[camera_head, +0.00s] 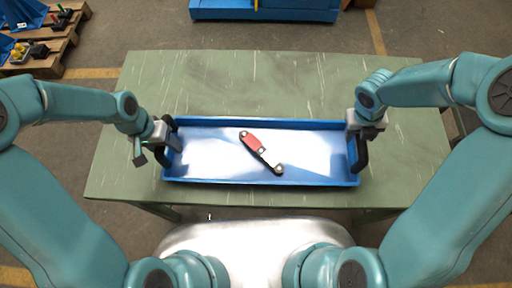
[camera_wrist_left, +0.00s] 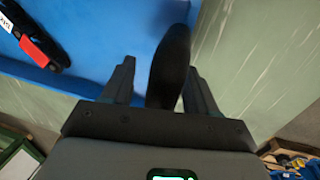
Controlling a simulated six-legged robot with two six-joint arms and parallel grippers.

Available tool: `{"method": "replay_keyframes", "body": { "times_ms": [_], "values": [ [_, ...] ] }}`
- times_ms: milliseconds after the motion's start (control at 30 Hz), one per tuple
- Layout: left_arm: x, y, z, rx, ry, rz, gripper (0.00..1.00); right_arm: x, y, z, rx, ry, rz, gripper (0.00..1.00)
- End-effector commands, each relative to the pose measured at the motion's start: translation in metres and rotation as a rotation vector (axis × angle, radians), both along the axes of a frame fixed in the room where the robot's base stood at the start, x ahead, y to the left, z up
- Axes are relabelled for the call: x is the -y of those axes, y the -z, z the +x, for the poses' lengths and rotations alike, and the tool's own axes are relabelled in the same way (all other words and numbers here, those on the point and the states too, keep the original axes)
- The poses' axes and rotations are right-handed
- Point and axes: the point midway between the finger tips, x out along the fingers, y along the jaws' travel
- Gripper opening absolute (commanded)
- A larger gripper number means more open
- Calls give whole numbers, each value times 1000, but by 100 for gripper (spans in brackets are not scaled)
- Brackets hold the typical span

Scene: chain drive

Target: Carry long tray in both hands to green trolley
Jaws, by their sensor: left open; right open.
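The long tray (camera_head: 215,183) is blue with a shiny inner floor and lies on the green table. A red and black linked part (camera_head: 262,152) lies in it, and part of that shows in the left wrist view (camera_wrist_left: 38,42). The tray has a black handle at each end. My left gripper (camera_head: 157,150) is at the left handle; in the left wrist view the open fingers (camera_wrist_left: 160,88) stand on either side of the black handle (camera_wrist_left: 170,62). My right gripper (camera_head: 364,135) is open at the right handle (camera_head: 362,155); its fingers are mostly hidden.
The green table (camera_head: 285,75) is clear behind the tray. A blue object (camera_head: 265,10) stands on the floor beyond it. Wooden pallets (camera_head: 55,50) with small parts are at the far left. No green trolley can be made out.

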Motion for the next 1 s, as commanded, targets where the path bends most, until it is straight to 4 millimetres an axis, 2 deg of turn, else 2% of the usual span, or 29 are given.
{"method": "replay_keyframes", "body": {
  "times_ms": [33, 67, 200, 233, 1000],
  "values": [
    [0, 0, 0, 0, 0, 0, 59, 0, 0, 0, 0, 0, 0, 57],
    [0, 0, 0, 0, 0, 0, 52, 0, 0, 0, 0, 0, 0, 51],
    [0, 0, 0, 0, 0, 0, 6, 0, 0, 0, 0, 0, 0, 5],
    [0, 0, 0, 0, 0, 0, 0, 0, -1, 0, 0, 0, 0, 0],
    [0, -1, 1, 1, 0, 0, 0, 0, -1, 1, 2, 0, 0, 0]
  ]
}}
